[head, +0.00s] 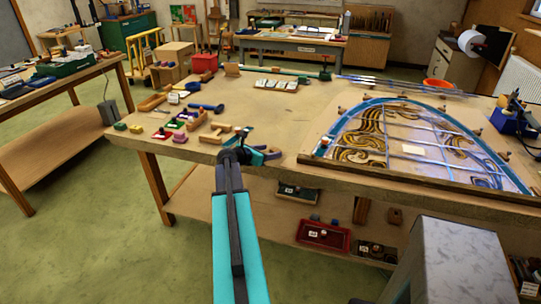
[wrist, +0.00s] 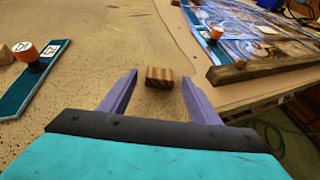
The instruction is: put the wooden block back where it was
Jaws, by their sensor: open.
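The wooden block (wrist: 159,77), small and striped brown, rests on the worktable in the wrist view. It lies between the tips of my gripper's two purple fingers, with a gap on each side. My gripper (wrist: 158,84) is open and holds nothing. In the head view my gripper (head: 258,152) is low over the front part of the worktable (head: 275,120), left of the leaded panel. I cannot make out the block for sure in the head view, where the arm and gripper crowd that spot.
The arched leaded panel (head: 385,140) lies to the right, with a wooden bar (wrist: 265,68) along its near side. A teal strip (wrist: 22,92) with an orange-topped piece (wrist: 27,52) lies left of my gripper. Several small tools and coloured pieces (head: 180,125) lie left on the table.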

